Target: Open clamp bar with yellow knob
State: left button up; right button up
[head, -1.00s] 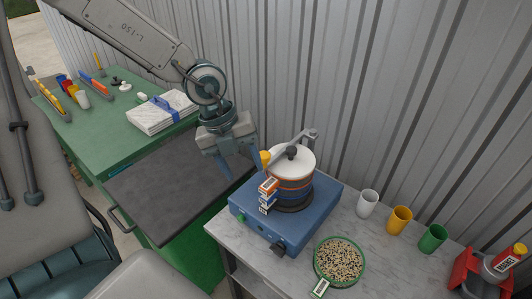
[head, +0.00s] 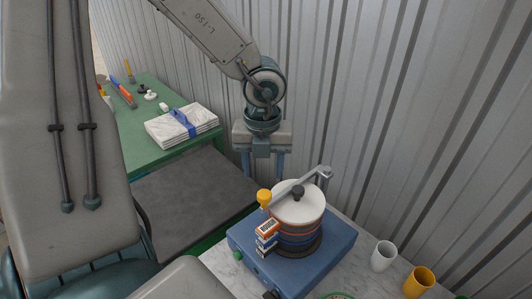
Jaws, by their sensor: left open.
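The grey clamp bar (head: 312,182) lies across the white lid (head: 284,207) of a round stacked pot on a blue base (head: 338,246). Its yellow knob (head: 264,197) sits at the bar's left end, and a bracket holds the other end at the back right. A black knob (head: 298,191) stands in the middle of the lid. My left gripper (head: 264,178) is open, with its fingers pointing down, above and behind the yellow knob. The fingertips look apart from the knob and hold nothing. My right gripper is not in view.
Labelled small boxes (head: 267,230) stand at the pot's front left. White (head: 383,256) and yellow (head: 418,282) cups stand on the right. A corrugated wall (head: 400,120) rises close behind. A dark mat (head: 190,200) and green table (head: 140,125) lie to the left.

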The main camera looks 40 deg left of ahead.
aim_at(264, 194)
pick_arm(q)
notch_tip(264, 194, down, 3)
jog(key=shift+r+b, duration=0.1)
jog(key=shift+b, duration=0.95)
jog(key=f+b, duration=0.2)
jog(key=f, duration=0.1)
jog(key=f+b, duration=0.2)
jog(key=b, duration=0.1)
jog(key=shift+w+f, duration=0.2)
jog(key=shift+f, duration=0.55)
jog(key=shift+f+b, duration=0.2)
jog(key=shift+b, duration=0.15)
grip_shut()
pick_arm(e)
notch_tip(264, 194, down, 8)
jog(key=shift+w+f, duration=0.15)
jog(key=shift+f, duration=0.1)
pick_arm(q)
jog(key=shift+a, duration=0.1)
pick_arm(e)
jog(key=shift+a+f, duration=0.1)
